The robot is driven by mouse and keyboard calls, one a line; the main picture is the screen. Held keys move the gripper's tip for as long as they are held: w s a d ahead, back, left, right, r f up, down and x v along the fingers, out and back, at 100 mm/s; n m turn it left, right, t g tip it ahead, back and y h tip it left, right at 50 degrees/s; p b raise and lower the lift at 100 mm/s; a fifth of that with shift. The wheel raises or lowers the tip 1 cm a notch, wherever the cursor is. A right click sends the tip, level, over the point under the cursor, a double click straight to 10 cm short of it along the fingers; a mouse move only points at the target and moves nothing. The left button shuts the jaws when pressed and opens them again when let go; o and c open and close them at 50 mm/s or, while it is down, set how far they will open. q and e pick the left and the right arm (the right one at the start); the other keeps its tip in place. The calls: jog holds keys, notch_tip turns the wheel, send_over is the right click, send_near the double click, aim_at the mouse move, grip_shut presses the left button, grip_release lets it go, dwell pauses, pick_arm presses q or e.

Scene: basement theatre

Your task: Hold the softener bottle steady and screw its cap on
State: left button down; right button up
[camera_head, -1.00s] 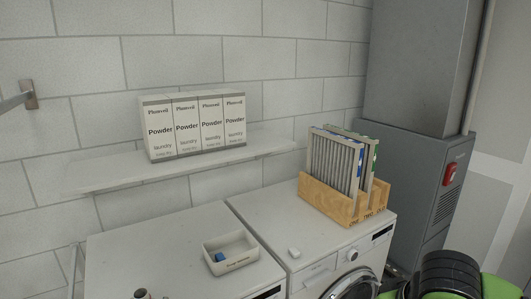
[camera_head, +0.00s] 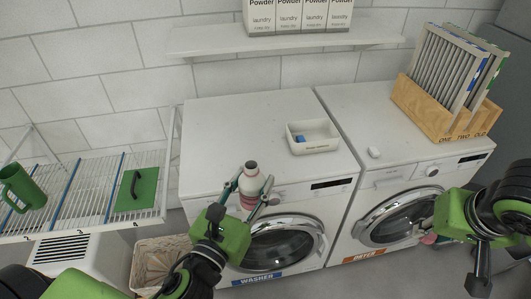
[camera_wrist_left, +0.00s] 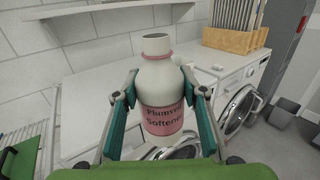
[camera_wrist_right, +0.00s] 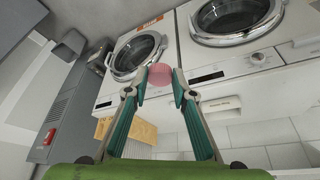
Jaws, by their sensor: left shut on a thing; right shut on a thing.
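The softener bottle (camera_head: 249,183) is white with a pink label, upright, its neck bare and open at the top. My left gripper (camera_head: 256,196) is shut around it in front of the left washer; the left wrist view shows the bottle (camera_wrist_left: 160,82) between the two fingers. My right gripper (camera_wrist_right: 160,88) is shut on the pink ribbed cap (camera_wrist_right: 160,74), which shows at its fingertips in the right wrist view. In the head view the right gripper (camera_head: 435,228) is far to the right, in front of the dryer, apart from the bottle.
The white washer (camera_head: 230,115) and dryer (camera_head: 361,98) stand side by side. A small tray (camera_head: 334,147) with a blue item and a wooden rack (camera_head: 425,112) sit on top. A wire rack (camera_head: 95,195) with a green mug (camera_head: 25,187) is at left; a basket (camera_head: 150,262) is below.

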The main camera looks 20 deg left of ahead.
pick_arm(q)
jog(key=s+d+f+m+g+h, duration=0.2)
jog(key=d+m+g+h, duration=0.2)
jog(key=d+m+h, duration=0.3)
jog(key=d+h, duration=0.4)
jog(key=d, duration=0.2)
jog(key=shift+m, duration=0.3)
jog(key=shift+d, duration=0.1)
pick_arm(e)
jog(key=a+r+n+g+y, duration=0.1)
jog(key=a+r+n, duration=0.3)
jog(key=a, duration=0.3)
jog(key=s+a+r+n+g+y, duration=0.1)
jog(key=a+r+n+y, duration=0.1)
jog(key=a+r+n, duration=0.2)
jog(key=s+a+r+n+g+y, duration=0.1)
jog(key=a+r+n, duration=0.4)
jog(key=a, duration=0.7)
jog(key=shift+s+n, duration=0.2)
jog(key=shift+n, duration=0.8)
jog(key=shift+f, duration=0.1)
jog(key=shift+f, duration=1.85)
